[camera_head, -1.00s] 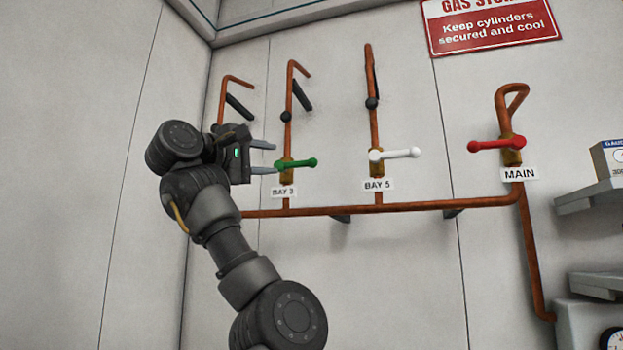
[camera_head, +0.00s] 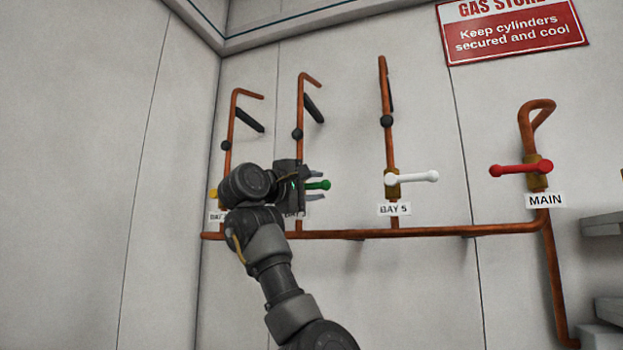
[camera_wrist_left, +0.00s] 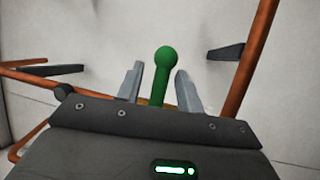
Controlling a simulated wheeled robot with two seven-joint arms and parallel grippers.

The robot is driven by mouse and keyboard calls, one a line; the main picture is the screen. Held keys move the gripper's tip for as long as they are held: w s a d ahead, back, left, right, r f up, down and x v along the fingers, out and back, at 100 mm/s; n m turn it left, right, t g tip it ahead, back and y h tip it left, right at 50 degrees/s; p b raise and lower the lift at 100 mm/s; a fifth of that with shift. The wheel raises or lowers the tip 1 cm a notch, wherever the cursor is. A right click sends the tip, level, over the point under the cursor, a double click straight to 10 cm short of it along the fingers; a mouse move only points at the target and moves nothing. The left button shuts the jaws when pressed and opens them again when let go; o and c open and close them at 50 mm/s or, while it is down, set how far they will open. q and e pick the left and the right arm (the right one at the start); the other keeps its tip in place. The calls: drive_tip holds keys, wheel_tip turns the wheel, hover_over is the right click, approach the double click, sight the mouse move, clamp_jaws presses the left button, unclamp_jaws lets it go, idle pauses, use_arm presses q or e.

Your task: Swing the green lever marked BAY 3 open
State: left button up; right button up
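The green lever (camera_head: 318,185) sticks out to the right from its valve on a copper pipe, close to horizontal in the head view. Its BAY 3 label (camera_head: 297,213) is mostly hidden behind my left gripper. My left gripper (camera_head: 318,186) is open, with one finger above and one below the lever in the head view. In the left wrist view the green lever (camera_wrist_left: 162,75) stands between the two fingers of my left gripper (camera_wrist_left: 160,82), with gaps on both sides. The lever's valve body is hidden by the gripper. My right gripper is not in view.
A white lever (camera_head: 412,177) above the BAY 5 label (camera_head: 394,209) is to the right. A red lever (camera_head: 521,169) is at MAIN (camera_head: 545,200). A yellow lever end (camera_head: 213,193) shows left of my arm. A copper pipe (camera_head: 430,232) runs along below.

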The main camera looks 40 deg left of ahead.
use_arm(q)
drive_tip(key=shift+w+d, duration=0.2)
drive_tip(key=shift+w, duration=0.05)
drive_tip(key=shift+a, duration=0.1)
clamp_jaws()
drive_tip(key=shift+s, duration=0.1)
